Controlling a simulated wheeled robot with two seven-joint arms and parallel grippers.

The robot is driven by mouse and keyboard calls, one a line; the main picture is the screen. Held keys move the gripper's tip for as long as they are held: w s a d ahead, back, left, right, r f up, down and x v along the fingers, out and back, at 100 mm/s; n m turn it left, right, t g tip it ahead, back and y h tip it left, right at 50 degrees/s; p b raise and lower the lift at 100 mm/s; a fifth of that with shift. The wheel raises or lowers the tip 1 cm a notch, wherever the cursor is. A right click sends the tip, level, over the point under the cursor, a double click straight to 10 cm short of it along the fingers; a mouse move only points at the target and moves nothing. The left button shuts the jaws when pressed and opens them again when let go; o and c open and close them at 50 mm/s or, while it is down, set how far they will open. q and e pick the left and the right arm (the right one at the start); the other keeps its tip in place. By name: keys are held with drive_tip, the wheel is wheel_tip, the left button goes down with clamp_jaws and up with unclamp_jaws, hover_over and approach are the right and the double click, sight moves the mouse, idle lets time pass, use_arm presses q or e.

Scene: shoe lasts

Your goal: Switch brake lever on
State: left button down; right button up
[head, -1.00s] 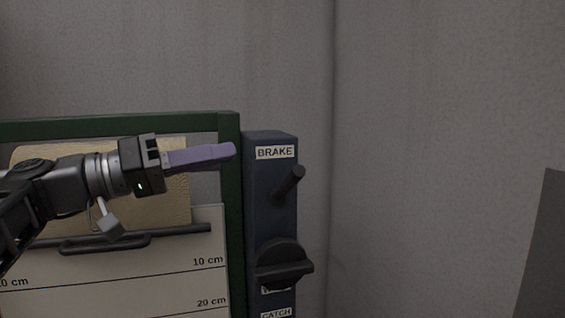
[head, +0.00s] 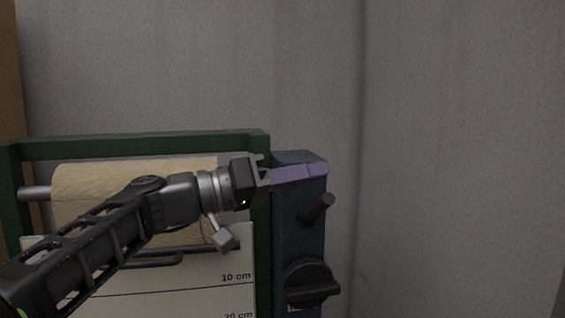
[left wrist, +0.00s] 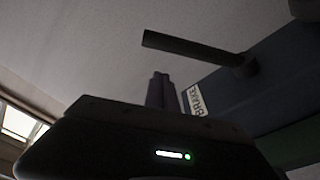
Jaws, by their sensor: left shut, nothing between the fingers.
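The brake lever (head: 318,209) is a short black rod sticking out of the upper part of a dark blue panel (head: 290,235). It also shows in the left wrist view (left wrist: 190,47), reaching out from its round base. The BRAKE label (left wrist: 194,101) shows in the left wrist view; in the head view my gripper hides it. My left gripper (head: 326,169) has purple fingers, shut and empty, in front of the panel's top, just above the lever. My right gripper is out of view.
A black rotary knob (head: 311,284) sits below the lever on the same panel. To the left, a green frame (head: 140,144) holds a beige roll (head: 135,180) and a white board (head: 215,295) with centimetre marks. The grey wall to the right is bare.

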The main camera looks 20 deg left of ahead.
use_arm(q)
drive_tip(key=s+f, duration=0.2)
drive_tip(key=shift+f, duration=0.35)
wheel_tip(320, 180, down, 8)
drive_tip(key=s+d+m+g+h+b, duration=0.1)
drive_tip(key=m+b, duration=0.9)
drive_tip(key=b, duration=1.3)
drive_tip(key=shift+s+d+f+m+g, duration=0.15)
drive_tip(key=shift+s+d+m+g, duration=0.2)
drive_tip(key=shift+s, duration=0.35)
drive_tip(key=shift+f, duration=0.1)
